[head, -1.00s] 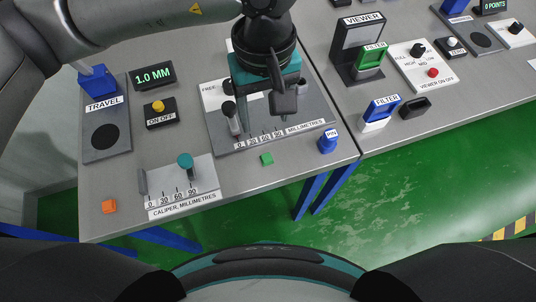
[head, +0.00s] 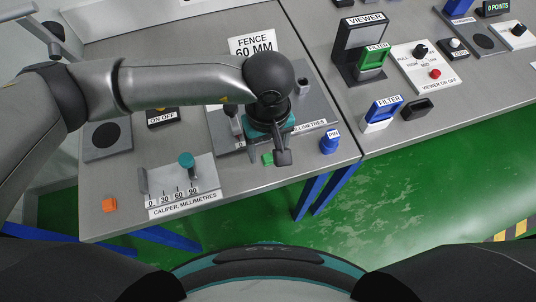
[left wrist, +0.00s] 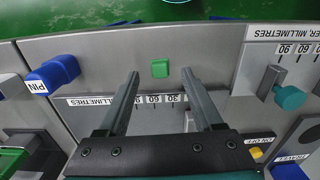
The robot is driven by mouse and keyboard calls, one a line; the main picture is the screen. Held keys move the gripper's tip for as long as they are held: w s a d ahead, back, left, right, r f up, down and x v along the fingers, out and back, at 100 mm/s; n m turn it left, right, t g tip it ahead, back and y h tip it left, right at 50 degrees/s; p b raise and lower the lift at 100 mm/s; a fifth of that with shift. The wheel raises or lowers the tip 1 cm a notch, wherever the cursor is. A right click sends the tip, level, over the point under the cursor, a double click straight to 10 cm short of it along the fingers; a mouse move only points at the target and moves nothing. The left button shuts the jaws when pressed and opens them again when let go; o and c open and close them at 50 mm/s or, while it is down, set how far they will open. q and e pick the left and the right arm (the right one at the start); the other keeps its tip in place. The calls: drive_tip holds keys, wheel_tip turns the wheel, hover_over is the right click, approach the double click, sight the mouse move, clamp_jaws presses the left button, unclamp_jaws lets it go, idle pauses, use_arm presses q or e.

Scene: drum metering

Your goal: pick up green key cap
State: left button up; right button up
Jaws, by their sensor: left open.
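The green key cap (head: 267,159) is a small green block lying on the grey table near its front edge. In the left wrist view the green key cap (left wrist: 159,69) lies on bare table, ahead of and between the fingertips. My left gripper (head: 275,160) is above and beside it, pointing down. In the left wrist view my left gripper (left wrist: 161,75) is open, with nothing between its two fingers. In the head view the gripper partly hides the cap's surroundings. My right gripper is in neither view.
A blue PIN knob (head: 330,141) stands right of the cap. The caliper plate (head: 182,190) with a teal knob is to the left. An orange block (head: 109,205) lies farther left. The fence plate (head: 232,147) is just behind the cap. The table's front edge is close.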

use_arm(q)
drive_tip(key=shift+f, duration=0.95)
drive_tip(key=shift+c, duration=0.2)
clamp_jaws()
